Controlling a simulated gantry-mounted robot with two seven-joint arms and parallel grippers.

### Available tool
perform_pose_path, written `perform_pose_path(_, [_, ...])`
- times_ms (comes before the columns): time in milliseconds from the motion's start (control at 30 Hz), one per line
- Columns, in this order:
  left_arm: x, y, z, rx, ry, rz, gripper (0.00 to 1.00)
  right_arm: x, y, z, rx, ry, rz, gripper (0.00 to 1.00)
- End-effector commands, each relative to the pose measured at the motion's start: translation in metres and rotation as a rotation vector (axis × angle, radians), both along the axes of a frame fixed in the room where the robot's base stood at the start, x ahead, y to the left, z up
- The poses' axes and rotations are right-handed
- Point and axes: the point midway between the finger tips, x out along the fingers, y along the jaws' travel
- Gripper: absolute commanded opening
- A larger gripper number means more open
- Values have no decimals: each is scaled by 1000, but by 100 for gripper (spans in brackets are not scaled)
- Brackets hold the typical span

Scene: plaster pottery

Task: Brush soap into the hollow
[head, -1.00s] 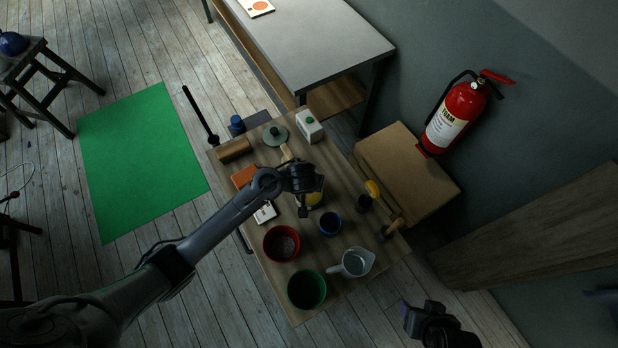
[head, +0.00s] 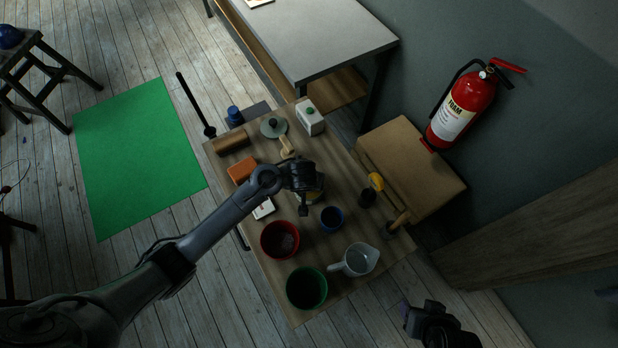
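My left gripper (head: 304,204) points down over the middle of the wooden work table. It partly hides a pale-and-yellow object (head: 318,194) beneath it, so no hollow is clearly visible there. Whether its fingers hold anything is too dark to tell. A brush-like tool with a wooden handle (head: 401,219) stands in a dark holder at the table's right edge. A blue cup (head: 332,218) stands just right of the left gripper; its contents are unclear. My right gripper (head: 424,322) is off the table at the lower right, and its fingers are unclear.
A red bowl (head: 280,240), green bowl (head: 306,289) and clear jug (head: 358,260) crowd the near end. A dark jar with a yellow top (head: 376,182) stands right. An orange block (head: 242,170), wooden roller (head: 232,142) and white carton (head: 310,118) are farther back.

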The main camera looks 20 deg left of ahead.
Motion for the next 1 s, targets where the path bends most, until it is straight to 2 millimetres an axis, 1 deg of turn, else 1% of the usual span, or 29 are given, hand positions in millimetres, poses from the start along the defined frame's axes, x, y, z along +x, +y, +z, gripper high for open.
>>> perform_pose_path(467, [0, 0, -1, 0, 0, 0, 32, 0, -1, 0, -3, -1, 2, 58])
perform_pose_path(1000, [0, 0, -7, 0, 0, 0, 32, 0, -2, -4, -9, -2, 6, 58])
